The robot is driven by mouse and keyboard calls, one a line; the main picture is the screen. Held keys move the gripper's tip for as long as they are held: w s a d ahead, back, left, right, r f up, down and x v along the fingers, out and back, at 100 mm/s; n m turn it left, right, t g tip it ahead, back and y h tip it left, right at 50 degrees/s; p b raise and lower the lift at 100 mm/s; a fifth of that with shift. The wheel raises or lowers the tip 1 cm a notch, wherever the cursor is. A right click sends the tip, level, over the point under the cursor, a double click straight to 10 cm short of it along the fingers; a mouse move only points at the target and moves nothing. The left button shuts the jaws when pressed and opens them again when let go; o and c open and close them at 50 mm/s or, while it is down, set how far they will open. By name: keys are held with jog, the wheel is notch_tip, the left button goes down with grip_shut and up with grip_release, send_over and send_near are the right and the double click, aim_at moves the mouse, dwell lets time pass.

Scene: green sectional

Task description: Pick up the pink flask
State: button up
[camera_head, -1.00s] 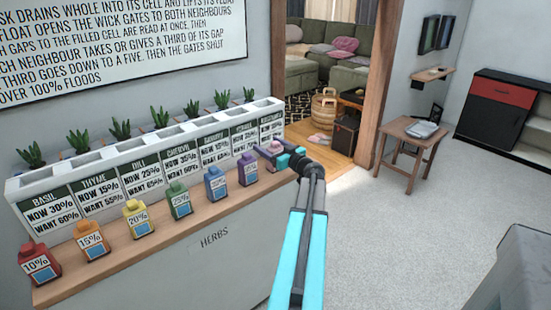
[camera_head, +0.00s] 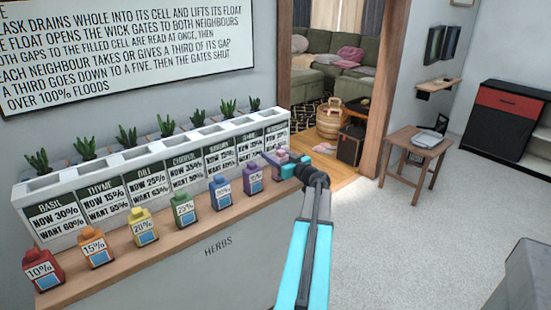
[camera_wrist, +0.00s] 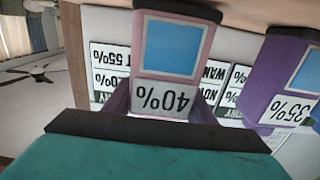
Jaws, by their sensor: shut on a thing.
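The pink flask (camera_head: 281,157) is at the right end of the flask row in the head view, by the counter's far end. The wrist view shows it upside down (camera_wrist: 172,45), with a blue window and a label reading 40%. My gripper (camera_head: 284,164) is shut on it, and in the wrist view its fingers (camera_wrist: 165,105) are on both sides of the labelled part.
A purple 35% flask (camera_head: 253,180) stands close beside it, then a blue flask (camera_head: 220,193) and several others along the wooden counter (camera_head: 190,222). A white planter (camera_head: 30,186) with label boards runs behind them. Open carpet (camera_head: 370,250) lies to the right.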

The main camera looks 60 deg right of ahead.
jog(key=s+a+r+b, duration=0.3)
jog(key=s+a+r, duration=0.1)
jog(key=s+a, duration=0.6)
jog(key=s, duration=0.2)
jog(key=shift+s+r+b, duration=0.3)
jog(key=shift+r, duration=0.05)
jog(key=shift+r, duration=0.1)
dwell(0.8)
